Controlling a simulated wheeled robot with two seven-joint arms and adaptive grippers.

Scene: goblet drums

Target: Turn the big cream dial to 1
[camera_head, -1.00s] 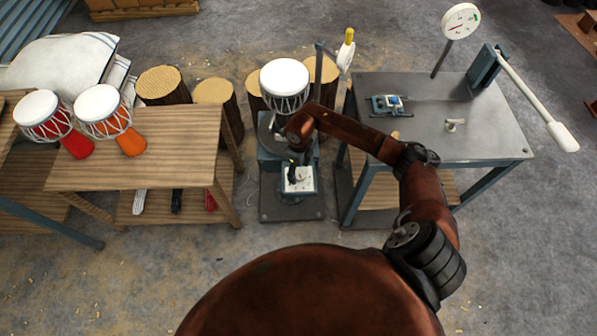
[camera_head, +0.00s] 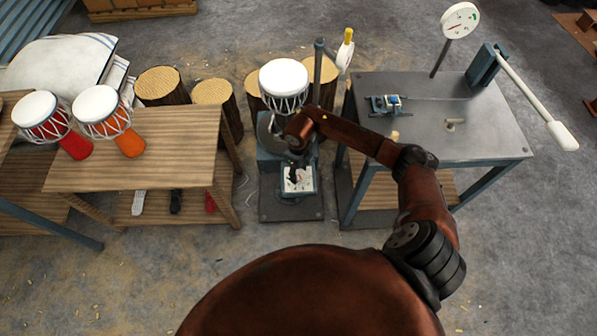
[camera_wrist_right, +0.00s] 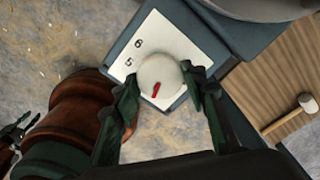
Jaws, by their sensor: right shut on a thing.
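The big cream dial (camera_wrist_right: 160,75) with a red pointer mark sits on a white number plate (camera_wrist_right: 142,45) in the right wrist view. The mark is towards the bottom of the dial there. The figures 6 and 5 show; the others are hidden or unreadable. My right gripper (camera_wrist_right: 163,84) is shut on the dial, one finger on each side. In the head view the plate (camera_head: 300,187) is low on the drum stand, and my right gripper (camera_head: 295,174) hides most of the dial. A dark gripper-like part (camera_wrist_right: 15,130), perhaps my left gripper, shows at the wrist view's left edge.
A white-headed drum (camera_head: 284,80) is on the stand above the plate. A wooden table (camera_head: 130,170) with two drums is on the left. A metal table (camera_head: 470,130) with a round gauge (camera_head: 459,20) and a long lever (camera_head: 535,95) is on the right.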

